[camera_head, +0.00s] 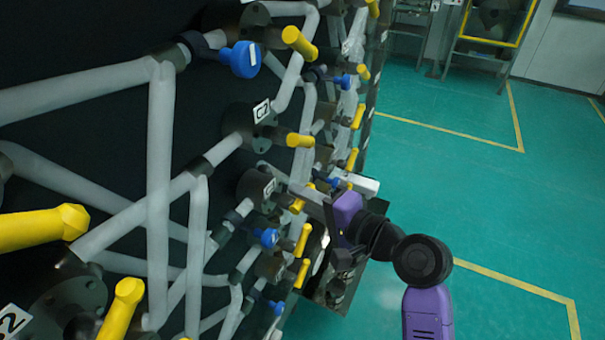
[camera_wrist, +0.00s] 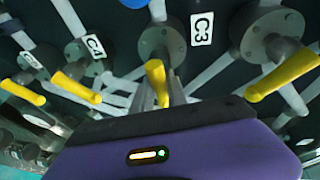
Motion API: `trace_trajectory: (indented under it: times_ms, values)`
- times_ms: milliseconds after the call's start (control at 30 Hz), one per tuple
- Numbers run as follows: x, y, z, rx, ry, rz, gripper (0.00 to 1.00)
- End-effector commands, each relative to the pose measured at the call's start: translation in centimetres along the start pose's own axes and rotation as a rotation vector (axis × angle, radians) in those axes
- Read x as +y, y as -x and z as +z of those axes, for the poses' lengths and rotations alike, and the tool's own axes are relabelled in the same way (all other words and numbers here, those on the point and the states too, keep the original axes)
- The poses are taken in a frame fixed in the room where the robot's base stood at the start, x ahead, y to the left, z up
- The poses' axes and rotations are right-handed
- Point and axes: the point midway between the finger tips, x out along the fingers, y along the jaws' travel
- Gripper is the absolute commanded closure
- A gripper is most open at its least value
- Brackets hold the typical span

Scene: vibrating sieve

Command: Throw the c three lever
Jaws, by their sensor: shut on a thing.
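The C3 label (camera_wrist: 202,28) is on the dark panel in the wrist view, beside a round grey flange (camera_wrist: 160,40). The yellow C3 lever (camera_wrist: 156,82) sticks out below that flange, toward my camera. My gripper (camera_wrist: 157,96) is shut on this lever, its grey fingers on both sides of it. In the head view my gripper (camera_head: 303,193) reaches left from the purple wrist to the yellow lever (camera_head: 297,206) near the lower label. The fingers and neighbouring pipes partly hide the lever there.
A yellow lever (camera_wrist: 285,75) is close on the right in the wrist view. The C4 lever (camera_wrist: 76,88) is on the left. Grey pipes and blue knobs (camera_head: 241,59) crowd the panel. Open green floor (camera_head: 450,190) lies to the right in the head view.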

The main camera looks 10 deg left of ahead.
Motion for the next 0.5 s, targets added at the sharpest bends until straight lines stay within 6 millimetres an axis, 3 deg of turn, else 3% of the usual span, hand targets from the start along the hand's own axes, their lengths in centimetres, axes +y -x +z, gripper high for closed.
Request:
trace_trajectory:
  times_ms: [33, 500]
  values:
    - [-0.6, 0.2, 0.0, -0.011, -0.046, 0.018, 1.00]
    - [0.7, -0.1, 0.3, -0.090, -0.427, 0.124, 1.00]
